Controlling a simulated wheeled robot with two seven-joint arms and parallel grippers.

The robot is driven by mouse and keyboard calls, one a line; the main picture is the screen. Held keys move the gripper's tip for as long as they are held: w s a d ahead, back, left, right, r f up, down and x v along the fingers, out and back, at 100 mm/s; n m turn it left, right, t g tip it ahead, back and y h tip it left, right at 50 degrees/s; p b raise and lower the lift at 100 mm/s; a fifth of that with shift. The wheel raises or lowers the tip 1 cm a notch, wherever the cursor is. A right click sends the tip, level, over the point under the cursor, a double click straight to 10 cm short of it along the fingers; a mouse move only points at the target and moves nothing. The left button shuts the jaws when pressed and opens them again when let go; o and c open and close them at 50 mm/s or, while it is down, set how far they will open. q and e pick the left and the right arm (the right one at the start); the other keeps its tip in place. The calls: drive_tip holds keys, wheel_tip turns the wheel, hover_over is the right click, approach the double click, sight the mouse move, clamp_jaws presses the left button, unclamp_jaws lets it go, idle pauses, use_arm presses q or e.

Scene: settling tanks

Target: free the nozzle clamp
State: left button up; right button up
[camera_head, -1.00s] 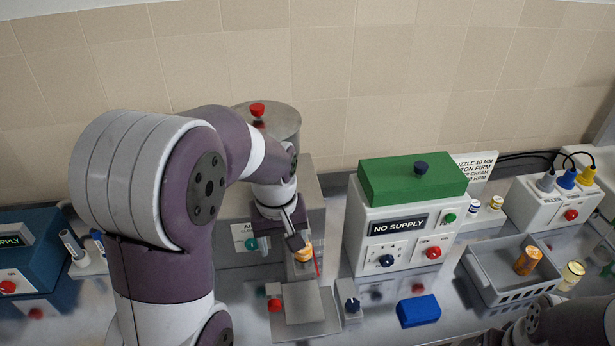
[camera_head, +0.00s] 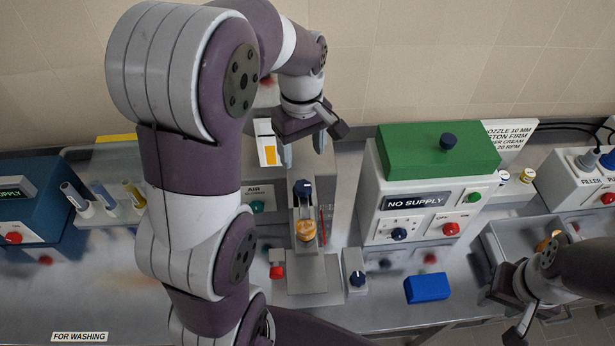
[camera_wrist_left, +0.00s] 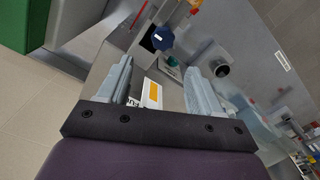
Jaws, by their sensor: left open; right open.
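A dark blue knob (camera_head: 302,188) sits on top of the narrow nozzle stand; it may be the clamp, but I cannot tell. It also shows as a faceted knob in the left wrist view (camera_wrist_left: 160,37). A small orange-and-cream item (camera_head: 306,231) is below it on the stand. My left gripper (camera_head: 303,150) is open and empty, above and behind the knob. In the left wrist view its fingers (camera_wrist_left: 158,72) are spread, with the knob beyond them. My right gripper (camera_head: 503,310) is open at the lower right, near the grey basket. My left arm hides part of the machine.
A "NO SUPPLY" box (camera_head: 412,208) with a green top stands right of the stand. A blue block (camera_head: 427,288) lies before it. A grey basket (camera_head: 497,247) holds an orange item. A red button (camera_head: 277,271) and a dark knob box (camera_head: 356,278) flank the stand's base.

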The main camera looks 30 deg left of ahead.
sight(303, 186)
use_arm(q)
drive_tip(key=f, duration=0.1)
drive_tip(key=s+f+p, duration=0.1)
drive_tip(key=d+f, duration=0.1)
drive_tip(key=shift+s+f, duration=0.4)
drive_tip(key=f, duration=0.2)
drive_tip(key=w+f+p, duration=0.1)
drive_tip(key=f, duration=0.1)
drive_tip(key=a+f, duration=0.1)
drive_tip(key=shift+w+f+p, duration=0.35)
drive_tip(key=shift+w+f, duration=0.05)
drive_tip(key=shift+s+d+r, duration=0.1)
drive_tip(key=shift+s+d, duration=0.15)
drive_tip(key=shift+s, duration=0.25)
drive_tip(key=shift+c, duration=0.3)
drive_tip(key=c, duration=0.5)
drive_tip(key=shift+w, duration=0.1)
drive_tip(key=c, duration=0.5)
use_arm(e)
drive_tip(key=shift+s+d+r, duration=0.1)
drive_tip(key=shift+s+r, duration=0.05)
drive_tip(key=shift+r, duration=0.35)
drive_tip(key=shift+s+d+r, duration=0.1)
drive_tip(key=shift+s+r, duration=0.05)
drive_tip(key=shift+r, duration=0.35)
